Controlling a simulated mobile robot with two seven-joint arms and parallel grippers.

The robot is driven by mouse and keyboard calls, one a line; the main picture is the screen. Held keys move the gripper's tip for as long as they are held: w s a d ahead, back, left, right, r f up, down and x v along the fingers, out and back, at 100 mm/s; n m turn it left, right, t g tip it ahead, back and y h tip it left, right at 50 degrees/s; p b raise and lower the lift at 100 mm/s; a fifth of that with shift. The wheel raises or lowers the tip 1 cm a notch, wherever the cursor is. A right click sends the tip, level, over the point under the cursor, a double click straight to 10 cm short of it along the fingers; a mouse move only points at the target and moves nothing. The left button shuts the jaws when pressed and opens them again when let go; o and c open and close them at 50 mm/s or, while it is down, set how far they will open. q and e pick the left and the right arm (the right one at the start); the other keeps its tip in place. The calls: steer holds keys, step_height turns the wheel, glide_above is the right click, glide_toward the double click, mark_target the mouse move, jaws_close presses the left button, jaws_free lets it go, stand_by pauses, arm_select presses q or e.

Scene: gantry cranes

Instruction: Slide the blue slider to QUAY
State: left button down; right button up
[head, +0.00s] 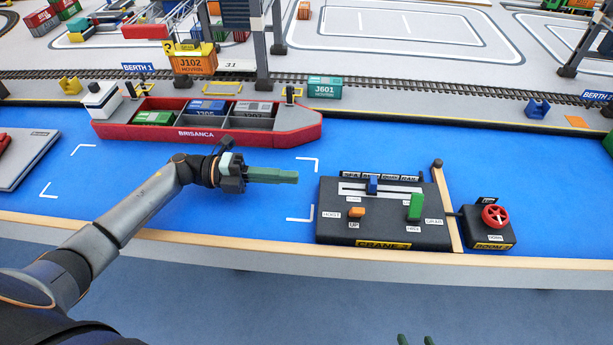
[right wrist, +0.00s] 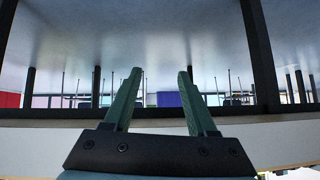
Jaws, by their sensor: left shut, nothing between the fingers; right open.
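The blue slider (head: 373,184) stands upright in a pale horizontal slot on the dark crane control box (head: 335,230). It sits a little left of the slot's middle. A row of small labels (head: 382,176) runs above the slot; the lettering is too small to read surely, so I cannot tell which one is QUAY. My left gripper (head: 297,177) is shut and empty, left of the box and apart from the slider, fingers pointing right. My right gripper (right wrist: 160,75) is open and empty in the right wrist view; only its green fingertips show at the head view's bottom edge.
The box also carries an orange lever (head: 356,212) and a green lever (head: 416,206). A boom box with a red wheel (head: 495,216) stands to its right, past a wooden bar (head: 447,207). A red ship (head: 205,135) lies behind my left arm.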

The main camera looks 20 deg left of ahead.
mark_target(369, 186)
arm_select(q)
step_height(369, 186, up, 9)
steer(key=d+m+g+y+p, duration=0.3)
steer(key=m+y+p, duration=0.7)
steer(key=m, duration=0.8)
steer(key=shift+h, duration=0.6)
steer(key=x, duration=0.3)
steer(key=p+x, duration=0.1)
steer(key=x, duration=0.2)
steer(key=w+p+x, duration=0.1)
steer(key=x, duration=0.2)
steer(key=shift+w, duration=0.15)
steer(key=d, duration=0.2)
steer(key=w+d, duration=0.1)
steer(key=shift+f+p, duration=0.25)
steer(key=shift+p, duration=0.1)
steer(key=shift+w+d+f, duration=0.1)
steer(key=shift+w+d, duration=0.05)
steer(key=shift+d, duration=0.4)
arm_select(e)
steer(key=s+d+r, duration=0.1)
steer(key=d+r, duration=0.2)
steer(key=r, duration=0.6)
steer(key=shift+s+r+m+h, duration=0.15)
steer(key=shift+s+m+h, duration=0.15)
steer(key=shift+h, duration=0.1)
steer(key=shift+d, duration=0.1)
